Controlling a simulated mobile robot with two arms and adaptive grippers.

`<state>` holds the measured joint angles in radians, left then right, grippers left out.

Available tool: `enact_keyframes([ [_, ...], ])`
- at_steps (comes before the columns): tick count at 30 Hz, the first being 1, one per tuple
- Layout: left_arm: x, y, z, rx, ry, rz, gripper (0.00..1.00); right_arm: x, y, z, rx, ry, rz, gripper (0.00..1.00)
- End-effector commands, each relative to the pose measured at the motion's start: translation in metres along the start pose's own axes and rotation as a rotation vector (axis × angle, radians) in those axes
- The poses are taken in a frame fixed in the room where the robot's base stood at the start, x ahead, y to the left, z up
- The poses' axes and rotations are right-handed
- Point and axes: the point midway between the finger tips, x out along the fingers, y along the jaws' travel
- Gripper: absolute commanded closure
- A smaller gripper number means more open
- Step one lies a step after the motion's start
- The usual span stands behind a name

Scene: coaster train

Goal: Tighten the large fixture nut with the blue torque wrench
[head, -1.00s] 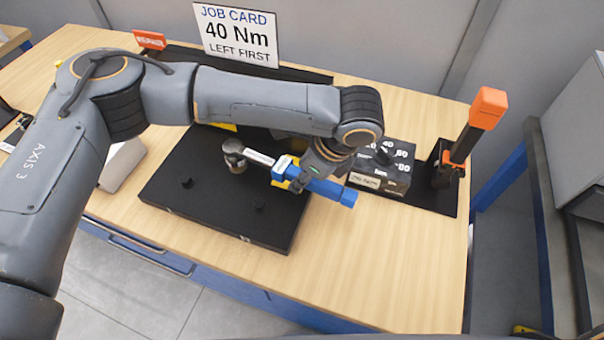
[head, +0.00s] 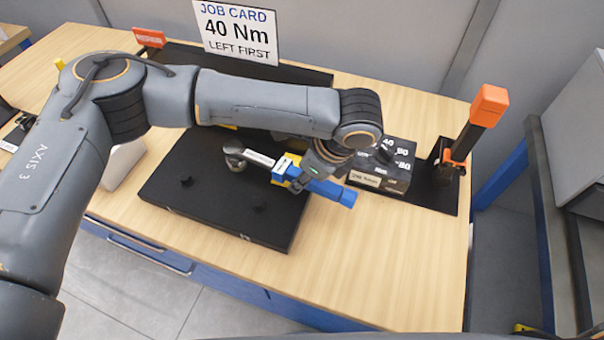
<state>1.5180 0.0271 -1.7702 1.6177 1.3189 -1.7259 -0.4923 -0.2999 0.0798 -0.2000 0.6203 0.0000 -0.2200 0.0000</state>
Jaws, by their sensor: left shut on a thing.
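The blue torque wrench (head: 345,197) lies nearly level over the black fixture plate (head: 200,214), its handle pointing right and its silver head (head: 235,155) to the left. My left gripper (head: 297,184) is shut on the blue handle. The wrench head sits over a spot near the middle back of the plate; the large nut is not clearly seen there and may be under the head. My right gripper is not in view.
A job card (head: 236,32) reads 40 Nm, left first. A black box with a dial (head: 385,168) stands right of the plate. An orange-handled tool (head: 488,105) stands upright in a black holder at the right. The wooden table's front right (head: 390,270) is clear.

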Motion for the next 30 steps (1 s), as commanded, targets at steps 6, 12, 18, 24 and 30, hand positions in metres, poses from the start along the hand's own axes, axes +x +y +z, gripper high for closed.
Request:
enact_keyframes([
  [6, 0.0011, -0.0007, 0.0001, -0.001, -0.003, -0.002, 1.00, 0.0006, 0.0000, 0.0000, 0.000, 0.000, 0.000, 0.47],
  [12, 0.0030, -0.0006, -0.0007, -0.001, -0.003, -0.002, 1.00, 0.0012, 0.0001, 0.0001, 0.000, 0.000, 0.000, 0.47],
  [18, 0.0045, -0.0006, -0.0014, -0.001, -0.003, -0.002, 1.00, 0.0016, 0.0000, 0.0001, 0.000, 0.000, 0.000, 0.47],
  [24, 0.0041, 0.0008, -0.0012, 0.006, -0.002, -0.004, 1.00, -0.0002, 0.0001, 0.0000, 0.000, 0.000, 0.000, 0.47],
  [30, 0.0040, 0.0045, -0.0009, 0.027, -0.002, -0.013, 1.00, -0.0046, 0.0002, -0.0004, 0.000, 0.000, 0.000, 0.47],
])
